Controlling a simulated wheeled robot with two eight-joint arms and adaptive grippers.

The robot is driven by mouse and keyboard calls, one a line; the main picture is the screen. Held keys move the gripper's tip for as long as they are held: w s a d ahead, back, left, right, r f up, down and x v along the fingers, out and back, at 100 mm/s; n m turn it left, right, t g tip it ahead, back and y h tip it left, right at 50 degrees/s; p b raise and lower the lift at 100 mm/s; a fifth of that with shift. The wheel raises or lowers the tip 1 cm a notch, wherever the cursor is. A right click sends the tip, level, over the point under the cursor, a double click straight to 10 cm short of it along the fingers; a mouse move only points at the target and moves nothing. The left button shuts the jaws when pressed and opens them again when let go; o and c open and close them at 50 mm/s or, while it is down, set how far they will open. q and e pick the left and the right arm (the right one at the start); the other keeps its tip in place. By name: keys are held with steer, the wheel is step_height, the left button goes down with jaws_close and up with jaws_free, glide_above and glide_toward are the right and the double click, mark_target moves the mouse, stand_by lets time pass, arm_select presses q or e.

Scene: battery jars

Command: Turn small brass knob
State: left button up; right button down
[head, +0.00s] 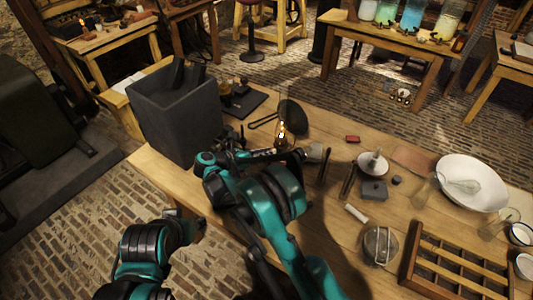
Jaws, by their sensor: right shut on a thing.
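A small lit lamp (282,142) with a brass-coloured body and a bright flame stands on the wooden workbench, just right of the grey box. My right gripper (294,154) is at the near side of the lamp's base, low over the bench, and is shut on the small brass knob there. The knob itself is too small and too covered by my fingers to make out. My left arm is at the lower left, off the bench's front edge; its gripper (196,228) shows only as a dark end, and its jaws cannot be made out.
A tall grey box (178,125) stands left of the lamp. Some bench in front of the lamp is covered by my right arm.

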steer(key=c, duration=1.4)
jaws_free()
steer(key=v, duration=1.2)
